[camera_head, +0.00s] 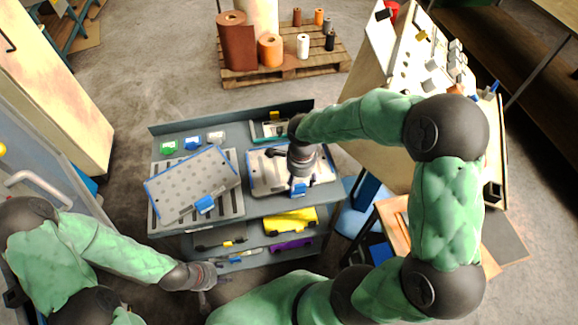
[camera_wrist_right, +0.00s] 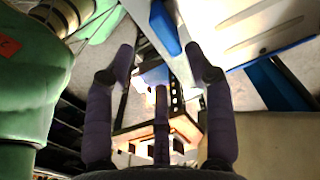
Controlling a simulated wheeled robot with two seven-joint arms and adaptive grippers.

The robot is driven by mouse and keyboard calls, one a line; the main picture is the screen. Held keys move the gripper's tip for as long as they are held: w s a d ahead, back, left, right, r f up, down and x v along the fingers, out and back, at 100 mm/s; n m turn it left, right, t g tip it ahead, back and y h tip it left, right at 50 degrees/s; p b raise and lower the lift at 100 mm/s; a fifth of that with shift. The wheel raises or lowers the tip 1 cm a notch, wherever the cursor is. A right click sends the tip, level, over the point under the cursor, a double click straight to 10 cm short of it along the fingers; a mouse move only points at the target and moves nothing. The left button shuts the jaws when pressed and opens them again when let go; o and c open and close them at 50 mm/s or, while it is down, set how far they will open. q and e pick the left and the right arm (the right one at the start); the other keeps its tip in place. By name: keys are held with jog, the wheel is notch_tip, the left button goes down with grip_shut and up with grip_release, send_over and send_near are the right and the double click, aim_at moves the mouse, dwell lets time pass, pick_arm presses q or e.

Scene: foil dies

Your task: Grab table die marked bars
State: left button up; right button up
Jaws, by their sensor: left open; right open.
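A white die with blue edges (camera_head: 262,178) lies on the right of the grey table, partly hidden by my right arm. Its blue handle (camera_head: 299,190) is at the front edge. The right wrist view shows a white plate (camera_wrist_right: 245,30) with long slot-like marks and a blue handle (camera_wrist_right: 165,28). A second die (camera_head: 190,180), marked with dots, lies tilted on a slotted plate at the left. My right gripper (camera_head: 300,178) is open and empty over the right die, close to its handle; contact cannot be told. My left gripper (camera_head: 212,290) is open and empty near the table's front left.
Green, blue and white small blocks (camera_head: 192,143) sit at the back of the table (camera_head: 160,129). A lower shelf holds a yellow item (camera_head: 290,220), a purple item (camera_head: 291,244) and tools. A pallet with rolls (camera_head: 285,68) stands behind. A wooden bench stands at right.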

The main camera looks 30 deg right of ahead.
aim_at(298, 187)
jog(key=shift+w+a+f+b, duration=0.1)
jog(key=shift+f+b, duration=0.1)
jog(key=shift+f, duration=0.95)
jog(key=shift+w+d+f+b, duration=0.1)
jog(key=shift+w+f+b, duration=0.1)
jog(key=shift+f, duration=0.95)
jog(key=shift+w+a+f+b, duration=0.1)
jog(key=shift+f+b, duration=0.1)
jog(key=shift+f, duration=0.95)
grip_shut()
jog(key=shift+r, duration=0.1)
